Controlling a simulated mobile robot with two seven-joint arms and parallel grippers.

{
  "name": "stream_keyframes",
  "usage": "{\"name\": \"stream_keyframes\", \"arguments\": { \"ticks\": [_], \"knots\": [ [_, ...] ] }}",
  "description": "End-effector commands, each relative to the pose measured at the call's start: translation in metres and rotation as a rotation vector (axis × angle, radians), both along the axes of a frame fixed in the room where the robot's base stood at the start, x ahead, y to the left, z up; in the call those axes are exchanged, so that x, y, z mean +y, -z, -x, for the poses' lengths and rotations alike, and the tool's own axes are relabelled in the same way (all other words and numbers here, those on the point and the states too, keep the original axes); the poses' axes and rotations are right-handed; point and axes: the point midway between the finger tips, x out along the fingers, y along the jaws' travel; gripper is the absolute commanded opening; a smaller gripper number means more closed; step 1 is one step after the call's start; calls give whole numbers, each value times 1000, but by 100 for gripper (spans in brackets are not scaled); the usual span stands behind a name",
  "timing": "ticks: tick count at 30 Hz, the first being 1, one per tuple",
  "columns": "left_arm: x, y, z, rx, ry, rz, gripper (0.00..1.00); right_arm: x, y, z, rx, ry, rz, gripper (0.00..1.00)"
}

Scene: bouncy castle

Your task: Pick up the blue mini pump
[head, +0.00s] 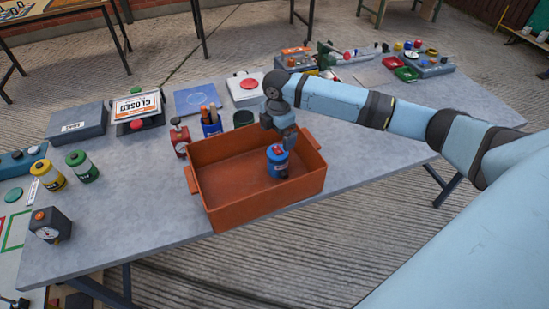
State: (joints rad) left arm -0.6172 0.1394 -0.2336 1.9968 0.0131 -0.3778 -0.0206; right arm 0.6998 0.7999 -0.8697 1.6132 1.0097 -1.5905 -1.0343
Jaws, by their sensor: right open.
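The blue mini pump (277,166) looks like a short blue cylinder with a red part on top. It appears upright inside the orange tray (250,207), towards its right side. My right gripper (284,141) points down just above and partly in front of the pump's top. It is open; its fingertips are small here, and I cannot tell whether they touch the pump. My left gripper is not in view.
The tray stands on a grey table (130,237). A red container (180,140), a pen cup (211,125) and a dark green cup (243,118) stand close behind it. Jars and a gauge box (50,225) are at left.

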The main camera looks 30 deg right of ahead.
Motion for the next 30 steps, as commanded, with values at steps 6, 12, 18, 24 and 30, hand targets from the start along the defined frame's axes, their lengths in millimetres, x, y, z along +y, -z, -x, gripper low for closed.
{"name": "stream_keyframes", "arguments": {
  "ticks": [6,12,18,24,30],
  "knots": [
    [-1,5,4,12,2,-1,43,0,41,0,1,1,0,100],
    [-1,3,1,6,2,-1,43,0,56,0,-1,1,0,100],
    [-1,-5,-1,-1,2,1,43,1,82,-1,3,1,1,100],
    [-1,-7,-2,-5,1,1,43,0,104,-2,-1,1,1,100],
    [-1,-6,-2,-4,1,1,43,0,107,-2,-1,1,1,100]
  ]
}}
